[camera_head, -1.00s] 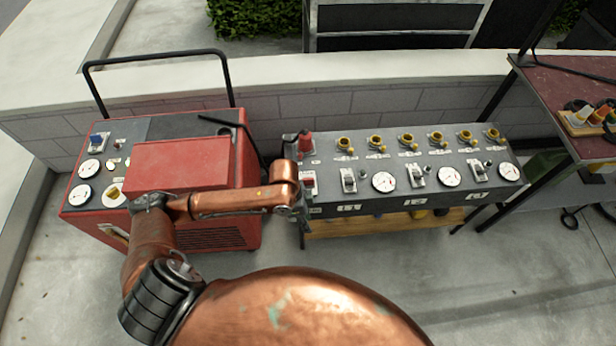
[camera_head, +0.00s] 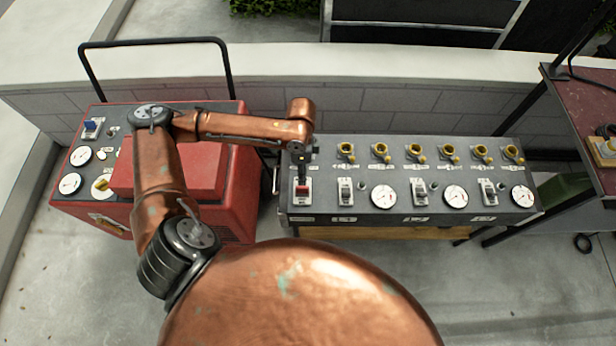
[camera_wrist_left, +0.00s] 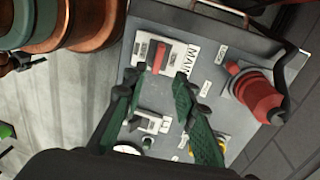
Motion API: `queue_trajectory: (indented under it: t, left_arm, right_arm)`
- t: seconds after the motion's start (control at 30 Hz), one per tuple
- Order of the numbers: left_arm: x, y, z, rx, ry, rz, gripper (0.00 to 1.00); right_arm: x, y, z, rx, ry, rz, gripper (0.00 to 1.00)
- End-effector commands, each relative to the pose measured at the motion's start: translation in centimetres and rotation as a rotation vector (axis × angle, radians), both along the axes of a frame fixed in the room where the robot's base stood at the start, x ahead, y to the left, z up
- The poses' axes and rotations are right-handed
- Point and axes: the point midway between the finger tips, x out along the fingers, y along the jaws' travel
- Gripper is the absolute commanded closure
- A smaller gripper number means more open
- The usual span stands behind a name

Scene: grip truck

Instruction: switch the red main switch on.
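The red main switch (camera_head: 303,190) sits on a white plate at the left end of the grey distribution panel (camera_head: 370,218). In the left wrist view its red lever (camera_wrist_left: 159,58) stands beside a "MAIN" label. My left gripper (camera_head: 303,178) points down at the switch from above. In the left wrist view the two green-padded fingers of the left gripper (camera_wrist_left: 158,78) are apart, with the lever just beyond and between their tips. Nothing is held, and contact with the lever cannot be told. My right gripper is in neither view.
A red machine (camera_head: 205,165) with gauges and a black handle bar stands left of the panel. A large red connector (camera_wrist_left: 257,92) rises close to the switch. Gauges, smaller switches and several yellow sockets (camera_head: 381,152) fill the panel. A dark red table (camera_head: 585,95) stands at right.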

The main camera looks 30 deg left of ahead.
Motion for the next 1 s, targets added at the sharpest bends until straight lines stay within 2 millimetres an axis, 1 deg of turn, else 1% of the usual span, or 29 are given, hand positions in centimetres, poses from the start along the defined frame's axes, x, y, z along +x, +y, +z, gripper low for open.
queue_trajectory:
  t: [0.03,0.07,0.23,0.33,0.43,0.53,0.7,0.83,1.0]
  left_arm:
    - [-0.2,-0.1,-0.9,-0.001,0.005,0.000,0.74]
    - [-0.3,-0.1,-1.3,-0.002,0.005,0.000,0.74]
    - [-0.7,-0.2,-4.1,0.000,0.006,0.002,0.74]
    - [-0.8,-0.3,-5.5,0.000,0.005,0.002,0.74]
    - [-0.9,-0.4,-6.6,0.000,0.004,0.001,0.74]
    - [-0.9,-0.5,-7.1,0.000,0.002,0.000,0.74]
    - [-0.9,-0.5,-7.3,0.000,0.000,-0.002,0.74]
    - [-0.9,-0.5,-7.2,0.000,0.000,-0.002,0.74]
    - [-0.9,-0.5,-7.2,0.001,0.000,-0.002,0.85]
  right_arm:
    - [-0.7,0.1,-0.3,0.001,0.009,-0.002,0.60]
    - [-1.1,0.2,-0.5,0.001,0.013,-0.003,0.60]
    - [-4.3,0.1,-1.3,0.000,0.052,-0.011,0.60]
    - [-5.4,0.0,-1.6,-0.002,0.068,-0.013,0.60]
    - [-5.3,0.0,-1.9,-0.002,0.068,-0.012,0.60]
    - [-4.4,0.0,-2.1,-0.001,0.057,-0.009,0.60]
    - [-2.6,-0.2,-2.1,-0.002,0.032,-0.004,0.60]
    - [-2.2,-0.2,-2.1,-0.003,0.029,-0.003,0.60]
    - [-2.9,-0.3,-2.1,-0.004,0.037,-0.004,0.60]
